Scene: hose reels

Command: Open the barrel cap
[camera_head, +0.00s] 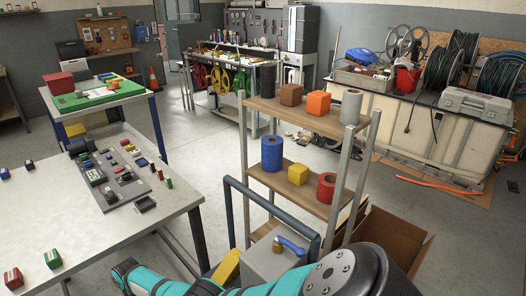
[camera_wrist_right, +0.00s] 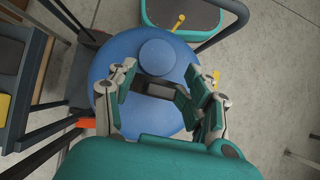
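In the right wrist view a blue round barrel top (camera_wrist_right: 105,72) lies beyond my right gripper. A raised round blue cap (camera_wrist_right: 157,57) stands near its middle. My right gripper (camera_wrist_right: 160,92) is open, with one finger on each side and a dark bar showing between them. The fingers are over the near part of the barrel top, and the cap is just beyond them. I cannot tell how high the gripper is above the top. In the head view a teal arm of mine crosses the bottom; no gripper and no blue barrel are recognisable there.
A grey box (camera_head: 265,262) with a blue-handled brass valve (camera_head: 288,245) stands at lower centre, beside a shelf rack (camera_head: 300,115). A table (camera_head: 110,235) with small parts fills the left. The right wrist view shows a teal panel with a yellow lever (camera_wrist_right: 179,22). Open floor lies behind.

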